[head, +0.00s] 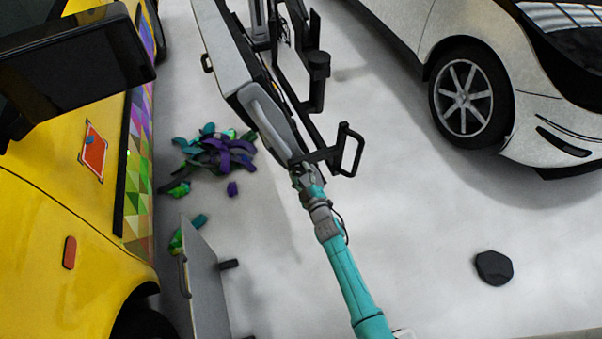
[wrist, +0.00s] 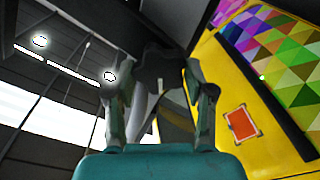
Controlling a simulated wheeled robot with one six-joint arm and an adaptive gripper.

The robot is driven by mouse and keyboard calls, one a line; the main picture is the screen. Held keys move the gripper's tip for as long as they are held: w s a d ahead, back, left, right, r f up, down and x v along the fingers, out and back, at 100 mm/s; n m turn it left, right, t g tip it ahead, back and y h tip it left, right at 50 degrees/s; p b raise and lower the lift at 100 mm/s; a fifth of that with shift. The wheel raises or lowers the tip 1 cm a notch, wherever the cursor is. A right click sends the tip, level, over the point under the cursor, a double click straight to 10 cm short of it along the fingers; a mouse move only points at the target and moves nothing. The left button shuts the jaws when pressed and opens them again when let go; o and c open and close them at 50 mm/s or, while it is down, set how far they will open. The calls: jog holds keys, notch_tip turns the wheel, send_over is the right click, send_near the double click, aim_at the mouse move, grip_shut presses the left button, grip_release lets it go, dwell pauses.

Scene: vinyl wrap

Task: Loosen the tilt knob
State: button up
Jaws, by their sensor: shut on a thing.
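My gripper (head: 300,172) is at the lower end of a tilted grey panel (head: 262,112) on a black frame (head: 318,70), in the head view. In the wrist view my gripper (wrist: 161,92) has a finger on each side of a dark lobed thing (wrist: 160,66), which looks like the tilt knob, and is shut on it. The knob is hidden behind my gripper and the frame in the head view. Its turn cannot be told.
A yellow vehicle (head: 50,215) with a patterned wrap stands at the left, a white car (head: 480,60) at the upper right. Coloured scraps (head: 215,150) lie on the floor. A small board (head: 205,285) and a dark block (head: 493,268) stand apart.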

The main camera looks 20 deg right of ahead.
jog(key=n, duration=0.4)
jog(key=shift+a+f+n, duration=0.1)
jog(key=shift+n, duration=0.3)
jog(key=n, duration=0.3)
jog(key=shift+f+n, duration=0.1)
jog(key=shift+n, duration=0.2)
jog(key=n, duration=0.3)
jog(key=shift+f+n, duration=0.1)
jog(key=shift+n, duration=0.2)
jog(key=shift+f+n, duration=0.15)
jog(key=shift+n, duration=1.55)
jog(key=shift+s, duration=0.1)
jog(key=o, duration=1.1)
jog(key=shift+o, duration=0.2)
jog(key=s, duration=1.2)
jog(key=shift+d, duration=0.45)
